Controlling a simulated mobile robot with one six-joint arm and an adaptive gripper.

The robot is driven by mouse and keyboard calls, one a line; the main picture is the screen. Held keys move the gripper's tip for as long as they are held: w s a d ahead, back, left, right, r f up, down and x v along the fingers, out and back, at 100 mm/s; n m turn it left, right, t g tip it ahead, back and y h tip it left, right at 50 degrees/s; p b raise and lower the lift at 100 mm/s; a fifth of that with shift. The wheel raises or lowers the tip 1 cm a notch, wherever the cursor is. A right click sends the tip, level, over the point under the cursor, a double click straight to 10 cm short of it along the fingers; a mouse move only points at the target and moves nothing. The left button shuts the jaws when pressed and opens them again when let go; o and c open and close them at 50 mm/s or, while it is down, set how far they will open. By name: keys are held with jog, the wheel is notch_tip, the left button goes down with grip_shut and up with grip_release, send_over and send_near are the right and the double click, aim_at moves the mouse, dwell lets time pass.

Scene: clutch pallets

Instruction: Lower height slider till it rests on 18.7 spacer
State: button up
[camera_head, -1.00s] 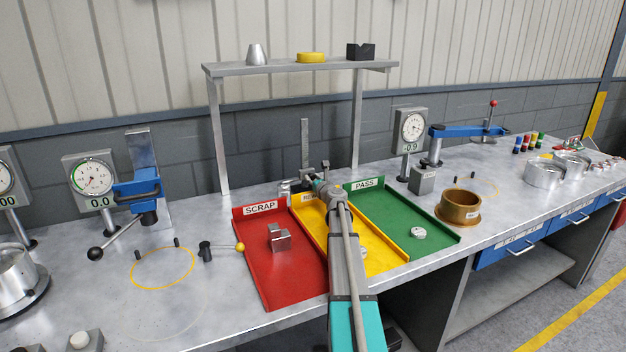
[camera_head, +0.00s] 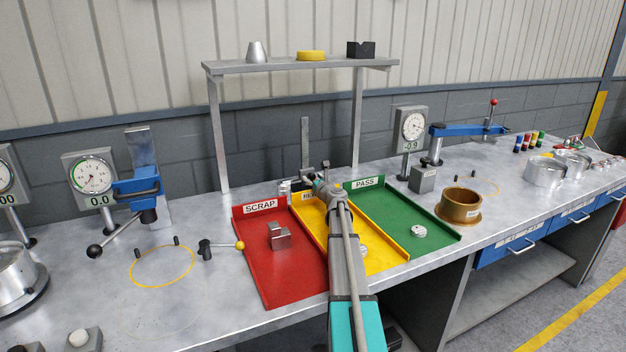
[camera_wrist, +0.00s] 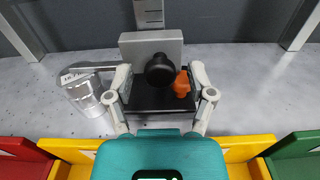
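The height slider is a grey block (camera_wrist: 139,50) with a black knob (camera_wrist: 160,70) and an orange lever (camera_wrist: 182,85), on an upright scale (camera_wrist: 149,12) above a dark base. A thin grey bar reaches left from it towards a silver labelled cylinder (camera_wrist: 84,93), which looks like the spacer. The label is too small to read, and I cannot tell whether bar and cylinder touch. My gripper (camera_wrist: 161,73) is open, one finger on each side of the knob and lever. In the head view my arm hides most of the slider; the scale's top (camera_head: 304,140) shows.
A red SCRAP tray (camera_head: 280,285), a yellow tray (camera_head: 385,262) and a green PASS tray (camera_head: 435,238) lie in front of the gauge. A shelf frame (camera_head: 222,130) stands behind. A dial gauge (camera_head: 411,125) is to the right.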

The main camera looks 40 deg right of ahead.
jog(key=shift+s, duration=0.15)
jog(key=v, duration=1.1)
jog(key=shift+s+a, duration=0.2)
jog(key=shift+s, duration=0.15)
jog(key=shift+r, duration=0.1)
dwell(0.5)
